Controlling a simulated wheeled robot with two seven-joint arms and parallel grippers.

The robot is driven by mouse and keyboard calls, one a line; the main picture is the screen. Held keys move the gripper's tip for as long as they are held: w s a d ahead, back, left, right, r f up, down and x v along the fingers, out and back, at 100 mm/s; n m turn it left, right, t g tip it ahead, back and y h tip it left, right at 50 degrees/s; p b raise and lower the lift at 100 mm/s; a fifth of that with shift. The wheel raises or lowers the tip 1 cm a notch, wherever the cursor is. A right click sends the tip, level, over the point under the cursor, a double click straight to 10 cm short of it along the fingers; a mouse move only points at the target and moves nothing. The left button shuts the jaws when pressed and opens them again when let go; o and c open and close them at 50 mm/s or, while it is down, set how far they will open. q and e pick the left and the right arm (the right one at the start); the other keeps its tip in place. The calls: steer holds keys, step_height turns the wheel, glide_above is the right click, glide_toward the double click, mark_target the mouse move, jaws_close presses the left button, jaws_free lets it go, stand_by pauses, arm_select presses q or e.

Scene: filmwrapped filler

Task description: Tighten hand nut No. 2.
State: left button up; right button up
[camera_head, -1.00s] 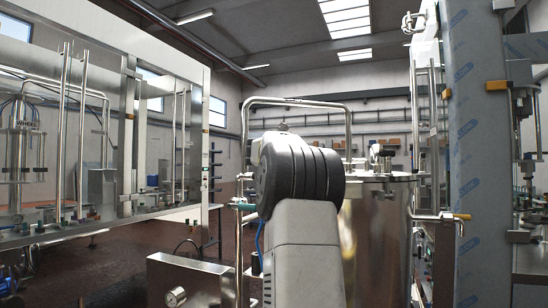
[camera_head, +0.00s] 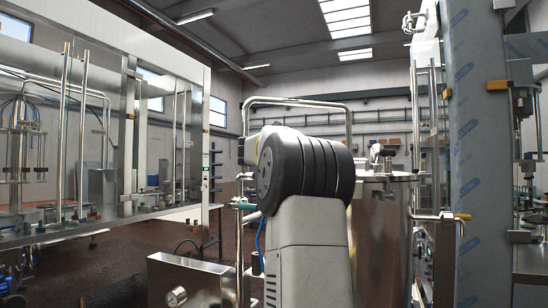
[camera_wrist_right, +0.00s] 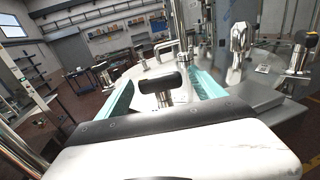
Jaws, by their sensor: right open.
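A black T-shaped hand nut (camera_wrist_right: 157,85) on a metal stem stands on the round steel tank lid in the right wrist view. No number shows on it. My right gripper (camera_wrist_right: 163,80) is open, with one teal finger on each side of this hand nut; the fingers look apart from it. The tank (camera_head: 380,240) stands behind my arm in the head view, and a dark-topped fitting (camera_head: 382,152) shows on its lid. My arm link hides the tank's left part and the right gripper there. My left gripper is in neither view.
A metal clamp fitting (camera_wrist_right: 238,42) and a yellow-black knob (camera_wrist_right: 303,42) stand right of the hand nut in the right wrist view. A bent steel pipe (camera_head: 296,102) arches behind my arm. A blue-filmed column (camera_head: 470,170) stands right of the tank.

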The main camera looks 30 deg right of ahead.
steer(key=shift+v, duration=2.35)
